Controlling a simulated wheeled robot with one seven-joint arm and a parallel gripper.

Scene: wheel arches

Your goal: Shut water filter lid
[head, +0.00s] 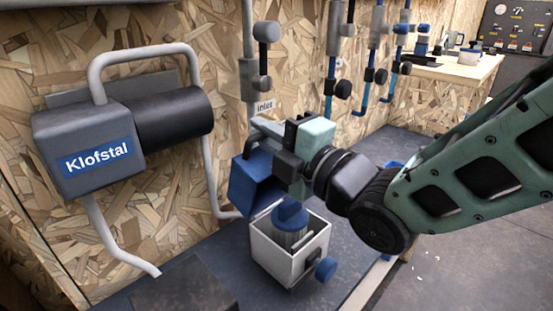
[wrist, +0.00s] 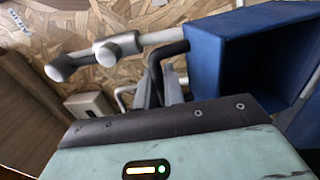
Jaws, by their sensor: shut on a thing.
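The water filter is a grey box (head: 272,258) with an open top, standing on the dark floor by the wall. A blue-topped cartridge (head: 292,213) sits inside it, and a blue knob (head: 325,268) is on its side. The blue lid (head: 252,183) stands raised and tilted above the back left of the box. In the wrist view the lid (wrist: 222,50) shows its hollow inside at the right, with a dark handle (wrist: 157,64) on its side. My gripper (head: 272,150) is beside the lid, shut on its handle; the fingertips (wrist: 165,90) are partly hidden.
A grey Klofstal unit (head: 80,150) with pipes hangs on the chipboard wall at the left. Vertical pipes with dark valves (head: 343,89) line the wall behind. A workbench (head: 455,72) stands at the back right. Bare floor is open at the right.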

